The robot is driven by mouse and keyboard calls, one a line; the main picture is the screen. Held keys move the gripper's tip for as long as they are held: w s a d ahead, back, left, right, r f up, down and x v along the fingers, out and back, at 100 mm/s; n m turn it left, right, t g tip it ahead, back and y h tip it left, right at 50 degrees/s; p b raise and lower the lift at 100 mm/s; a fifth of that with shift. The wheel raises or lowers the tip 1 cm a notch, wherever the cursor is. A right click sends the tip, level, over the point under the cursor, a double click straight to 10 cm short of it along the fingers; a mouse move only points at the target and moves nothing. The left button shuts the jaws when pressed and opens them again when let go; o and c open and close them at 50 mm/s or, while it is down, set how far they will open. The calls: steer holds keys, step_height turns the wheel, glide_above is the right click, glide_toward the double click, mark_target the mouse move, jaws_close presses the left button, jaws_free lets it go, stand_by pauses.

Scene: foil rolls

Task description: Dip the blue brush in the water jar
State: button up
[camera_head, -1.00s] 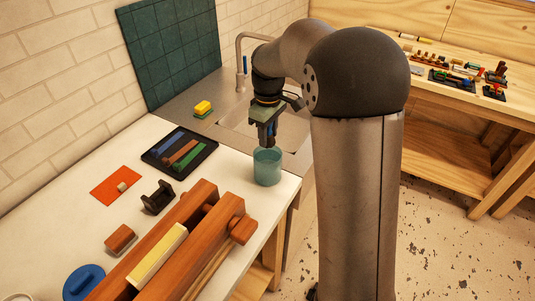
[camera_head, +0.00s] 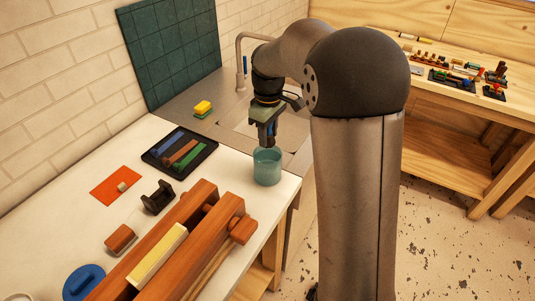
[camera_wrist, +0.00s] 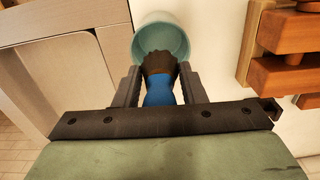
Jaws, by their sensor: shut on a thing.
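My gripper (camera_head: 267,132) points down just above the water jar (camera_head: 267,167), a teal cup near the right edge of the white counter. In the wrist view my gripper (camera_wrist: 160,90) is shut on the blue brush (camera_wrist: 159,94), which has a blue handle and a dark brown bristle end. The bristle end overlaps the near rim of the jar (camera_wrist: 150,22) in that view. I cannot tell how far the tip is inside the jar. The brush is hard to make out in the head view.
A dark tray (camera_head: 151,158) with long blue, brown and green pieces lies left of the jar. A wooden vise-like block (camera_head: 200,202) stands in front. A blue round object (camera_head: 82,283) lies at front left.

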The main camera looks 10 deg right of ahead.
steer(key=shift+r, duration=0.15)
step_height(320, 180, up, 4)
steer(key=p, duration=0.3)
steer(key=shift+f, duration=0.2)
stand_by(0.4)
